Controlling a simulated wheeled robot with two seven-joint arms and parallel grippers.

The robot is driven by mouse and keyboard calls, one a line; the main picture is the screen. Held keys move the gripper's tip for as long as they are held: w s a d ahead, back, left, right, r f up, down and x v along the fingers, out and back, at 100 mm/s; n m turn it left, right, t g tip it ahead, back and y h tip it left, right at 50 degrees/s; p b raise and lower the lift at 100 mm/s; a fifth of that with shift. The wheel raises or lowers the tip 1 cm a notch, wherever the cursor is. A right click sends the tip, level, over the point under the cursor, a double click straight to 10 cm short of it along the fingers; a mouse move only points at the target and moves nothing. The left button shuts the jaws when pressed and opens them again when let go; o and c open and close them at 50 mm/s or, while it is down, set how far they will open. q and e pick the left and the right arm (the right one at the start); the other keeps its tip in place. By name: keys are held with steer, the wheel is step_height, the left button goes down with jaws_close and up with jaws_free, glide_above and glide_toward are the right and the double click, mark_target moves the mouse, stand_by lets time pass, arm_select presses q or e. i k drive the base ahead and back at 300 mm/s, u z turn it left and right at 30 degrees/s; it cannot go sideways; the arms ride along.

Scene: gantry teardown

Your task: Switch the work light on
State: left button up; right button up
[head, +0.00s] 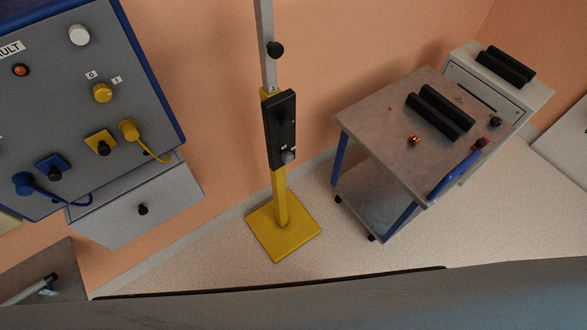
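A stand with a yellow square base (284,232) and a yellow lower post rises into a grey upper pole (268,55). It looks like the work light's stand, but no lamp head shows; the pole leaves the top edge of the head view. A black box (281,125) is fixed to the post. A grey knob (289,156) with small white marks sits at its lower end; I cannot read its setting. A black clamp knob (275,49) is higher on the pole. Neither of my grippers is in view.
A grey control panel (60,105) with knobs and plugs hangs at left above a drawer (140,208). A white cabinet (490,85) stands behind. Floor (460,225) in front is clear.

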mark_target(287, 157)
steer(key=k, duration=0.5)
steer(key=u, duration=1.5)
steer(key=i, duration=0.9)
steer(key=z, duration=1.75)
